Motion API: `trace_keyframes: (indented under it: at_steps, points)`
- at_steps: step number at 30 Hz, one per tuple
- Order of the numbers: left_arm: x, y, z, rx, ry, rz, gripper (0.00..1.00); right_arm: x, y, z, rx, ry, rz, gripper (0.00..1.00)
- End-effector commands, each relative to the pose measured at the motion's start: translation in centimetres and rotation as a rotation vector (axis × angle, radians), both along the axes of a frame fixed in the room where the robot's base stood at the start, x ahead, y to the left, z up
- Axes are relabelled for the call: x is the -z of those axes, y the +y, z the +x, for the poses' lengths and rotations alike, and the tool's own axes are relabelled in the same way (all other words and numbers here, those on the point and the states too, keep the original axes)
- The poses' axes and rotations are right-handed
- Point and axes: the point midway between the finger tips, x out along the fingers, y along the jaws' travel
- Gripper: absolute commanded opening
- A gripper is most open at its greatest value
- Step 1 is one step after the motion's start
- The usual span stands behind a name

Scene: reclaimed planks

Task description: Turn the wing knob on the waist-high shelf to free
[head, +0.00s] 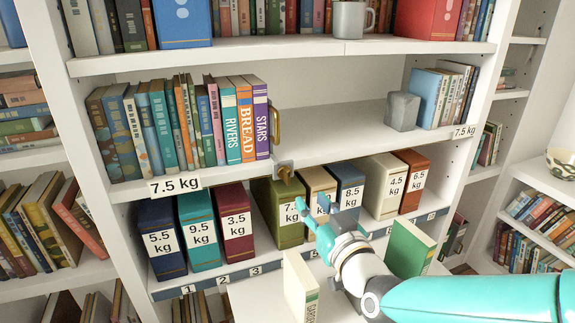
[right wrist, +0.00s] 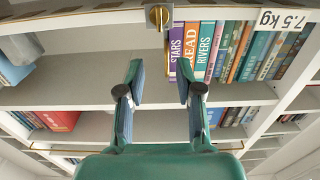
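The brass wing knob (head: 285,172) sits on the front edge of the waist-high shelf (head: 340,135), to the right of the left 7.5 kg label. In the right wrist view the wing knob (right wrist: 158,16) is at the top middle, on a square plate, its wing looking roughly upright in that picture. My right gripper (head: 317,206) is open and empty, below and right of the knob in the head view, apart from it. In the right wrist view both fingers of my right gripper (right wrist: 159,82) are spread, with nothing between them. My left gripper is not in view.
A row of books (head: 215,125) fills the shelf's left part, with a brass handle (head: 275,123) at its right end. A grey block (head: 402,111) stands at the right. Weight-labelled boxes (head: 237,222) line the shelf below. A green book (head: 408,248) stands near my right arm.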

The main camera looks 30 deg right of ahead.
Motion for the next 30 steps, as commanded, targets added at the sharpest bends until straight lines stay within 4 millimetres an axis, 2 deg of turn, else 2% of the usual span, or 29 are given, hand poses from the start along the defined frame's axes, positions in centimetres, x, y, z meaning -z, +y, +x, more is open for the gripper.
trace_keyframes:
  at_steps: [1,4,12,18,24,30]
  points:
    - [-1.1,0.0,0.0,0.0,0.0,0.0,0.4,-0.4,-0.2,0.8,0.002,0.005,-0.001,0.35]
    - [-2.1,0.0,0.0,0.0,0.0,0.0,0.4,-0.3,-0.6,2.2,0.001,0.006,0.0,0.35]
    - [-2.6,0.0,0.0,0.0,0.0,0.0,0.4,0.0,-2.0,7.9,0.002,0.001,0.0,0.35]
    - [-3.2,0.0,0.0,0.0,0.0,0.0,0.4,-0.1,-2.8,11.1,0.002,0.0,0.001,0.35]
    - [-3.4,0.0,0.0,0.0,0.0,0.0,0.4,0.0,-3.2,12.7,0.002,0.0,0.001,0.35]
    - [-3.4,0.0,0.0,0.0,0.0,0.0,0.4,0.0,-3.3,13.0,0.003,0.0,0.001,0.35]
